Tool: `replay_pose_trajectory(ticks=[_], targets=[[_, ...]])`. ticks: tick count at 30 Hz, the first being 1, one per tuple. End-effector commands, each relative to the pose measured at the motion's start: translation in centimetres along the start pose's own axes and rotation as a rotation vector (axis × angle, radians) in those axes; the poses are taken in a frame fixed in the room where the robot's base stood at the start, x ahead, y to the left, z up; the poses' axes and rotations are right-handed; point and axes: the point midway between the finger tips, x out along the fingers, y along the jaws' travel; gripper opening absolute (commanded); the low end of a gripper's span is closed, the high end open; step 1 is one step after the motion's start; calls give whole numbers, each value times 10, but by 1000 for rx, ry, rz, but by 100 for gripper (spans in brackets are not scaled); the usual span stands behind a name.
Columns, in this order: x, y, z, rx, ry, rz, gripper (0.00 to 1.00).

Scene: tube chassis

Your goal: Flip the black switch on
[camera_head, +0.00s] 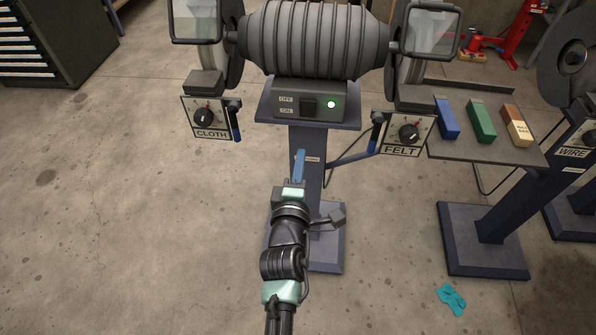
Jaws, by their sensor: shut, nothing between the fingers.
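The black switch (308,106) sits on the front panel of the bench grinder (316,40), beside the OFF and ON labels. OFF is the upper label and ON the lower. A green lamp (331,104) to the right of the switch is lit. The tilt of the switch is too small to tell. My gripper (299,154) has blue fingers that are shut and empty. In the picture its tips are below the switch, in front of the pedestal, and look apart from the panel.
Dial boxes marked CLOTH (210,117) and FELT (404,132) flank the panel. A shelf (470,150) with colored blocks stands to the right. A teal rag (451,298) lies on the floor.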

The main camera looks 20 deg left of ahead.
Motion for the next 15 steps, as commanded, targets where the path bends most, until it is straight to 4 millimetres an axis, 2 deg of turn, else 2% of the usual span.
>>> replay_pose_trajectory(ticks=[1, 6, 15], targets=[[-9, 2, 0, 4, -2, -4, 0], [-29, -3, 0, 2, -1, -1, 0], [-38, -8, 0, 0, -1, 1, 0]])
